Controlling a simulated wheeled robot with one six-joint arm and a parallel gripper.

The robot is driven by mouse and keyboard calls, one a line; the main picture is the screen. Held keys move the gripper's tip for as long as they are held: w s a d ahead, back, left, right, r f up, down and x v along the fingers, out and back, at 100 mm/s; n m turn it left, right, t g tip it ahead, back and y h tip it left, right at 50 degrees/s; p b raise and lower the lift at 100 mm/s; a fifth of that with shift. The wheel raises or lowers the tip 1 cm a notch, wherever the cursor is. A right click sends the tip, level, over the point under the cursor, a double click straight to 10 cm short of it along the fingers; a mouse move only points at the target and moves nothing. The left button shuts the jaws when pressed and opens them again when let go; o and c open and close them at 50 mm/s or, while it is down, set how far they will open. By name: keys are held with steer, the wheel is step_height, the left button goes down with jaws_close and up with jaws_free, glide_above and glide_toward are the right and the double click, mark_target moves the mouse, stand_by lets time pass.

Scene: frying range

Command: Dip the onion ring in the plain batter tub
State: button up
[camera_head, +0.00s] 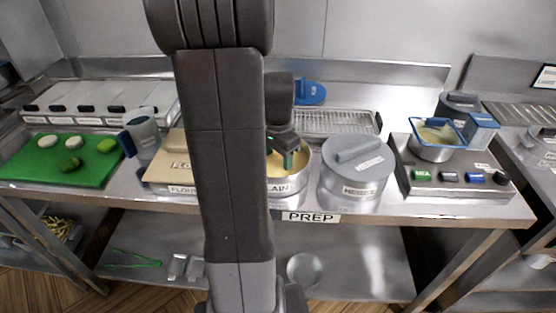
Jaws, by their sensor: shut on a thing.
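The plain batter tub (303,181) is a round metal tub labelled PLAIN, with yellow batter inside. It stands near the middle of the counter, and my arm hides its left part. My gripper (289,160) is over the tub, with its teal fingertips pointing down at or in the batter. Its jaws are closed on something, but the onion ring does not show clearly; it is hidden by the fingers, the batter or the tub.
A lidded tub (356,178) stands close on the right, and a flour bin (160,172) on the left. A wire rack (335,122) lies behind. A green board (45,172) holds several round items. A blue-rimmed basket (438,133) sits at right.

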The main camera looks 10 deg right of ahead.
step_height(320, 180, up, 10)
steer(key=p, duration=0.8)
steer(key=shift+r, duration=0.1)
stand_by(0.7)
step_height(320, 180, up, 3)
steer(key=shift+f+p, duration=0.1)
steer(key=shift+p, duration=1.15)
